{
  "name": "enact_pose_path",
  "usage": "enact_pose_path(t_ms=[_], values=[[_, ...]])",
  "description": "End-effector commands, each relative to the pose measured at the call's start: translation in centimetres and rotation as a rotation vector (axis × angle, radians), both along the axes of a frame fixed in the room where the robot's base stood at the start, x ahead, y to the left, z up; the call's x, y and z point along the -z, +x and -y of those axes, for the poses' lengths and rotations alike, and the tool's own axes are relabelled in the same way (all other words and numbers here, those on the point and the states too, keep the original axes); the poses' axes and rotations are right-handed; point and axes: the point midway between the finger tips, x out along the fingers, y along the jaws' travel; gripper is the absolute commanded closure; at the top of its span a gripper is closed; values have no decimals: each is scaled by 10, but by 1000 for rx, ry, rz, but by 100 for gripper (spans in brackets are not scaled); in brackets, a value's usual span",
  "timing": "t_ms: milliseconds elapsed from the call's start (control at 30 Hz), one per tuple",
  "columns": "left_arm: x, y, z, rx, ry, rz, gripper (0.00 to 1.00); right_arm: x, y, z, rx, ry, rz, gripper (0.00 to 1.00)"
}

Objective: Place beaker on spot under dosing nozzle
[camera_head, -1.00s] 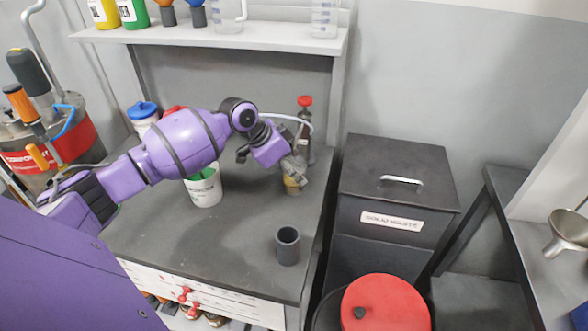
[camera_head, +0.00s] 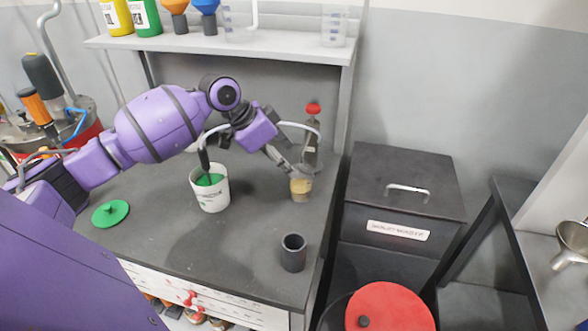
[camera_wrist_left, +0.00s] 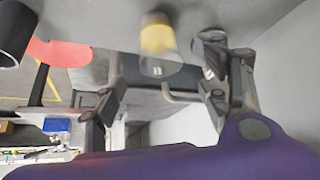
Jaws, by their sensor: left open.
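The beaker (camera_head: 300,187), clear with yellow-amber contents, stands upright near the bench's right edge. A dark dispenser bottle with a red top (camera_head: 312,130) stands just behind it; a pale curved tube shows beside it, but I cannot make out the nozzle tip or the spot under the beaker. My left gripper (camera_head: 283,162) is open, just up and left of the beaker. In the left wrist view, the beaker (camera_wrist_left: 158,42) sits beyond the spread fingers of my left gripper (camera_wrist_left: 165,92), apart from them. My right gripper is out of view.
A white tub with green contents (camera_head: 210,195) stands left of the beaker; its green lid (camera_head: 110,213) lies further left. A dark cup (camera_head: 293,253) stands near the front edge. A dark waste bin (camera_head: 405,190) and red lid (camera_head: 390,306) are right of the bench.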

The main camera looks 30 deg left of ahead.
Motion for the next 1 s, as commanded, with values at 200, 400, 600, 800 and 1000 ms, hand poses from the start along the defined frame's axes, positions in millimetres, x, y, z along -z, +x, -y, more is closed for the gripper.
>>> enact_pose_path(t_ms=[200, 400, 600, 800, 1000], values=[[-21, -11, -10, 0, 1, -1, 32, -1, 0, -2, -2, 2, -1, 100], [-25, -13, -11, 0, 0, -2, 32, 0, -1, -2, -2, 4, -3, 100], [-24, -13, -11, 0, 0, -2, 32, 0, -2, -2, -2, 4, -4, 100], [-24, -12, -11, 0, 0, -2, 32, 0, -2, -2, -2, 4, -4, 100], [-24, -12, -11, 1, 0, -1, 32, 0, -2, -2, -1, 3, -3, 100]])
